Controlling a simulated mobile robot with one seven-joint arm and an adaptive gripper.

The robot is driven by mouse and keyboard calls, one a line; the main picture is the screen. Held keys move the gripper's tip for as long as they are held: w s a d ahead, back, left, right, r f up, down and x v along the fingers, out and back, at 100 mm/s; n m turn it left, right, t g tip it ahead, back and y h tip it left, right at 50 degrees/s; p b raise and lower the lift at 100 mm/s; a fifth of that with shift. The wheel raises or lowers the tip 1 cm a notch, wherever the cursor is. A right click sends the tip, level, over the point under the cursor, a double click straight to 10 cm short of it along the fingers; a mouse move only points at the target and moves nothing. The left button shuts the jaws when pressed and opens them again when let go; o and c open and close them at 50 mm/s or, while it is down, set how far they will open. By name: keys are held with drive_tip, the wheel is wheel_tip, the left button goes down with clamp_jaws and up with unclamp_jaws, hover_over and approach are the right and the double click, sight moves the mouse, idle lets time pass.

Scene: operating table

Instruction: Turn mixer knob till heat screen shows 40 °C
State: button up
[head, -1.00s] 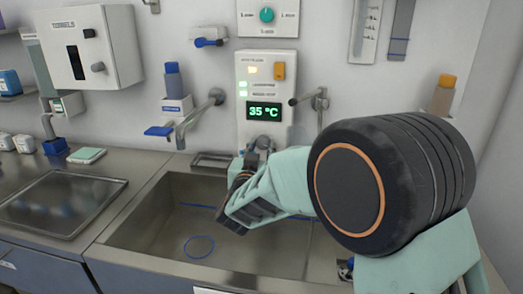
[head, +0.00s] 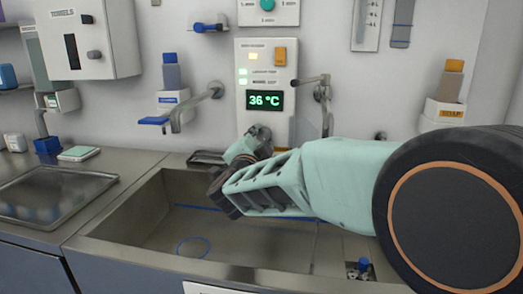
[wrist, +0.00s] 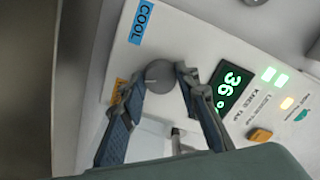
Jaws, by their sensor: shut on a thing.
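The heat screen (head: 265,101) on the white wall panel reads 36 °C in green. It also shows, tilted, in the wrist view (wrist: 231,90). The mixer knob (wrist: 157,82) is a grey round knob with a pale mark, low on the same panel. My gripper (wrist: 160,84) is shut on the knob, one finger on each side of it. In the head view my gripper (head: 258,137) is at the panel's lower part, and my wrist hides most of the knob. A blue COOL label (wrist: 142,21) is beside the knob in the wrist view.
The steel sink (head: 150,225) lies below the panel, with a blue ring (head: 193,247) in it. Spout arms (head: 195,105) stick out from the wall on both sides of the panel. A steel tray (head: 55,195) lies on the left counter.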

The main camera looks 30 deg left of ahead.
drive_tip(key=shift+m+b, duration=1.6)
drive_tip(key=shift+m, duration=0.5)
drive_tip(key=shift+r, duration=0.1)
drive_tip(key=o, duration=1.1)
drive_tip(key=shift+o, duration=0.3)
drive_tip(key=shift+s, duration=0.1)
drive_tip(key=v, duration=1.1)
drive_tip(key=shift+s, duration=0.35)
drive_tip(key=shift+d, duration=0.1)
